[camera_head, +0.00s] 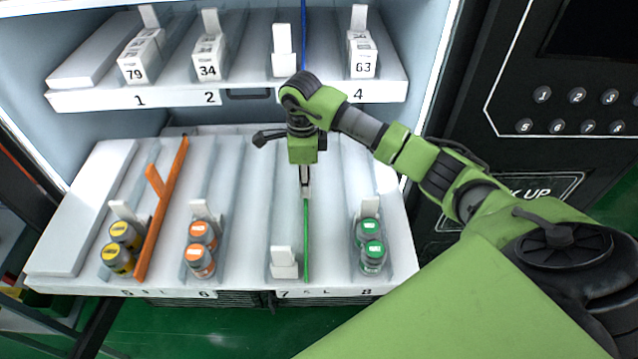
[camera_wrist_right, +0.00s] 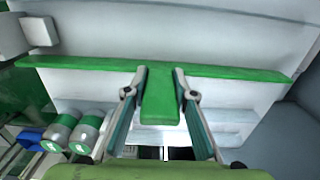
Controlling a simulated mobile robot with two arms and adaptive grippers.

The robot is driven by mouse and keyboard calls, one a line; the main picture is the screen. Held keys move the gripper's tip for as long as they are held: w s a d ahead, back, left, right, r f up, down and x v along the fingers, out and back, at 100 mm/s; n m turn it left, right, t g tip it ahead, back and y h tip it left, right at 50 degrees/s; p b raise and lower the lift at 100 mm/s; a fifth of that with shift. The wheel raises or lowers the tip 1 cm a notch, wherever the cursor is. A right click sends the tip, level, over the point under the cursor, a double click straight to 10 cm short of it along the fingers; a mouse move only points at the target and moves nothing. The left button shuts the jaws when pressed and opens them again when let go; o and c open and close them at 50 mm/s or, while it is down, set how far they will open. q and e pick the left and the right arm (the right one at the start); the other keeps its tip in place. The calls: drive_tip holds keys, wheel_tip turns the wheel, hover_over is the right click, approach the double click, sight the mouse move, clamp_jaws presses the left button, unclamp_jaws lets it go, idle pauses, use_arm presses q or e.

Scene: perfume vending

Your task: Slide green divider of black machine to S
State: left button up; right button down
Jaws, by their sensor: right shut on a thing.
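The green divider (camera_head: 306,240) stands on the lower shelf (camera_head: 340,210) of the machine, between lanes 7 and 8. Its front end is close to the small letter just right of the 7, which looks like an S. My right gripper (camera_head: 305,185) reaches down from above, shut on the divider's upright tab. In the right wrist view the two fingers (camera_wrist_right: 161,92) stand on either side of the green tab (camera_wrist_right: 160,110), with the long green strip (camera_wrist_right: 235,73) running crosswise. My left gripper is not in view.
A white pusher (camera_head: 284,262) in lane 7 is close left of the divider. Green-capped bottles (camera_head: 371,245) stand in lane 8 to its right, with a gap between. An orange divider (camera_head: 162,210) stands farther left. The upper shelf (camera_head: 230,95) overhangs the back.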

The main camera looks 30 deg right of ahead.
drive_tip(key=shift+a, duration=0.2)
drive_tip(key=c, duration=2.1)
unclamp_jaws()
drive_tip(key=o, duration=0.4)
drive_tip(key=shift+w, duration=0.1)
drive_tip(key=shift+w+a, duration=0.1)
drive_tip(key=shift+r, duration=0.1)
drive_tip(key=shift+r, duration=0.3)
wheel_tip(320, 180, up, 11)
drive_tip(key=shift+r, duration=0.15)
